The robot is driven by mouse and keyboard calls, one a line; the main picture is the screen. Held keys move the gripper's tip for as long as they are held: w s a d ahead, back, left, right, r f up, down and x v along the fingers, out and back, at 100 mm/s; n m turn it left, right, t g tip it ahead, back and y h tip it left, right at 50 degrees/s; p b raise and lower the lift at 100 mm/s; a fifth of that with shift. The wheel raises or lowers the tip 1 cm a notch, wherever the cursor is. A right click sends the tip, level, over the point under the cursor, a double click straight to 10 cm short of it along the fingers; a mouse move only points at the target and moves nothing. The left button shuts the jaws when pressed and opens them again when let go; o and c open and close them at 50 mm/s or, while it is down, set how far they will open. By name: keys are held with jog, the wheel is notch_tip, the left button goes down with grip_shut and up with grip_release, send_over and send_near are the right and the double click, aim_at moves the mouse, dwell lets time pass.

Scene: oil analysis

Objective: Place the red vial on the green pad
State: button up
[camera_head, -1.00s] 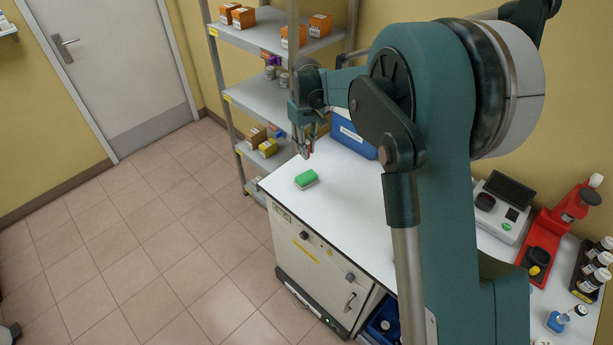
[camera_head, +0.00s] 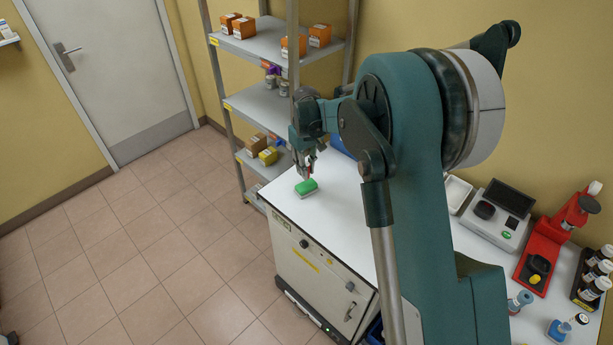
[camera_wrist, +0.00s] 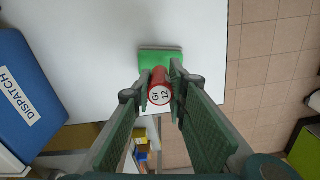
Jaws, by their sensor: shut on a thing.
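The red vial (camera_wrist: 159,90) is held between the fingers of my gripper (camera_wrist: 160,82); its round white end with dark writing faces the wrist camera. The green pad (camera_wrist: 158,62) lies on the white worktop, directly beyond the vial in the wrist view and partly hidden by it. In the head view my gripper (camera_head: 308,170) is above the green pad (camera_head: 306,187), close to it. Only a bit of red shows between the fingers there. I cannot tell whether the vial touches the pad.
A blue DISPATCH box (camera_wrist: 25,100) is at the left in the wrist view. A metal shelf (camera_head: 255,105) with boxes stands behind. A red press (camera_head: 545,245) is at the right.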

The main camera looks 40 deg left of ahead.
aim_at(307, 164)
jog(key=shift+f, duration=1.85)
jog(key=shift+f, duration=0.2)
jog(key=o, duration=0.8)
jog(key=shift+c, duration=0.2)
jog(key=shift+r, duration=0.15)
notch_tip(307, 164, up, 12)
jog(key=shift+r, duration=0.1)
